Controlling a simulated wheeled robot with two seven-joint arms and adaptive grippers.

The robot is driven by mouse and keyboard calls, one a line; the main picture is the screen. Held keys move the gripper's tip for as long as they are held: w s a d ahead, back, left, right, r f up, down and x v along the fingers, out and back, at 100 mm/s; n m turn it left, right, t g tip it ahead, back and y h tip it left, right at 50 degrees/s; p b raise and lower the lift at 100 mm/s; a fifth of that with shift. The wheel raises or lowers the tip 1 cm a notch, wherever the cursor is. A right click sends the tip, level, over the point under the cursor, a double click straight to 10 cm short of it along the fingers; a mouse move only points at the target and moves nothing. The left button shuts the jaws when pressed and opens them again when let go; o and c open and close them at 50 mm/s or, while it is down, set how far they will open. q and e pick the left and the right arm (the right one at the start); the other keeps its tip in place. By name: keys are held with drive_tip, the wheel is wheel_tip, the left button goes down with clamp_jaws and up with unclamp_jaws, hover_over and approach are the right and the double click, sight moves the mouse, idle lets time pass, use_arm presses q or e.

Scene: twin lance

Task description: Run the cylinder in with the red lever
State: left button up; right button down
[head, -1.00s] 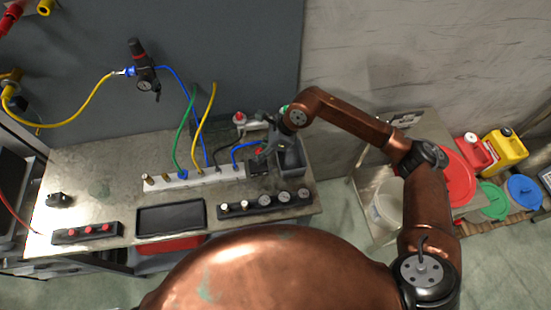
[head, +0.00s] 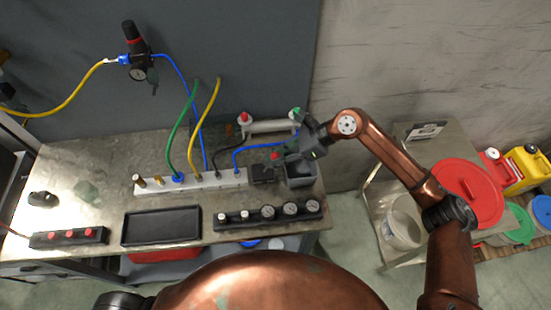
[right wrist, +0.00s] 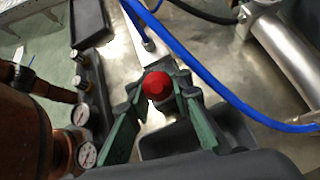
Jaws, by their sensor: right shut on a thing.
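The red lever shows as a round red knob (right wrist: 157,86) in the right wrist view and as a small red spot (head: 275,156) in the head view, above a dark valve block (head: 264,174). My right gripper (right wrist: 156,92) is shut on this knob, its green-padded fingers on either side. In the head view the right gripper (head: 284,153) reaches in from the right. The silver cylinder (head: 270,127) lies behind it, with a red fitting at its left end and a green one at its right. The cylinder's rod cannot be made out.
A pale manifold (head: 205,181) with several hoses stands left of the valve. A grey bin (head: 300,180) sits right beside it. A gauge strip (head: 268,215) and a black tray (head: 161,225) lie in front. A blue hose (right wrist: 215,82) passes close to the gripper.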

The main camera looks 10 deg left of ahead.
drive_tip(key=c, duration=1.7)
unclamp_jaws()
drive_tip(key=v, duration=1.2)
